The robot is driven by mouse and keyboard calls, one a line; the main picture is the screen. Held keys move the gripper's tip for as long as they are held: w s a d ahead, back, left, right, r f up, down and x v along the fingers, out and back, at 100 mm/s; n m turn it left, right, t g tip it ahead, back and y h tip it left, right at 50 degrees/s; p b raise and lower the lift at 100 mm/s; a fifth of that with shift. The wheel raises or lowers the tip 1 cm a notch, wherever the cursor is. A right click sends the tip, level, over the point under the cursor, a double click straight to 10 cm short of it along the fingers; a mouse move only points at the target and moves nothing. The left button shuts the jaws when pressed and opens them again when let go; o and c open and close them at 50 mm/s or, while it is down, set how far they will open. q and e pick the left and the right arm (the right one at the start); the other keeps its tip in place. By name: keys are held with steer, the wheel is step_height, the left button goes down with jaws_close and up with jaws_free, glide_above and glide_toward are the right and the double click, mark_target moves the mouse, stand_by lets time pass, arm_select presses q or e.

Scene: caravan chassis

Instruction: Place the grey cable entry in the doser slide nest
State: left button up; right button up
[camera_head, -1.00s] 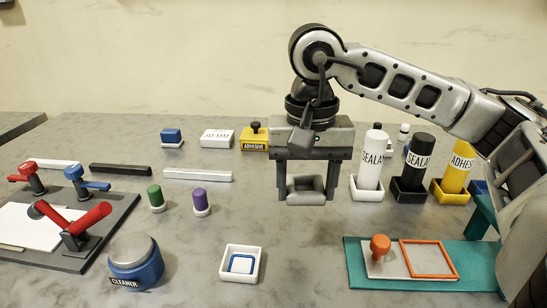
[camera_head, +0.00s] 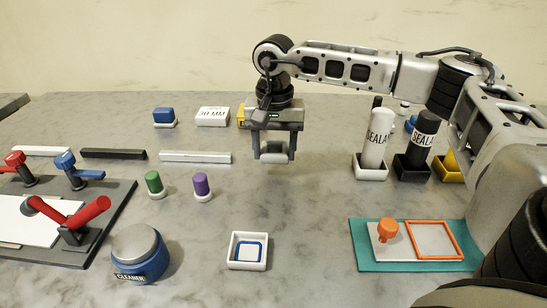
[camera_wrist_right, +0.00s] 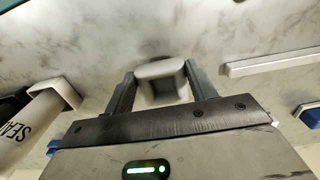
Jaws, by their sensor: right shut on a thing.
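My right gripper (camera_head: 274,152) is shut on the grey cable entry (camera_head: 274,158), a small grey hollow block. It is held above the bare middle of the table, toward the back. In the right wrist view the cable entry (camera_wrist_right: 163,83) sits between the two fingers. A teal board (camera_head: 365,263) at the front right carries a light grey plate with an orange knob (camera_head: 387,231) and an orange frame (camera_head: 434,223). This looks like the doser slide; the frame, likely its nest, looks empty. My left gripper is not in view.
A white tray (camera_head: 233,256) with a blue-edged piece and the blue cleaner tub (camera_head: 141,255) stand in front. Sealant bottles (camera_head: 377,140) stand in holders at right. Green (camera_head: 155,184) and purple (camera_head: 201,185) pegs stand at left. The table between gripper and teal board is clear.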

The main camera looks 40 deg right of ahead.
mark_target(273, 161)
steer(key=shift+w+f, duration=0.25)
steer(key=shift+f, duration=0.05)
steer(key=shift+w+d+f+p, duration=0.1)
steer(key=shift+f+p, duration=0.2)
steer(key=shift+f, duration=1.35)
steer(key=shift+f, duration=0.1)
steer(key=shift+f, duration=0.15)
steer(key=o, duration=1)
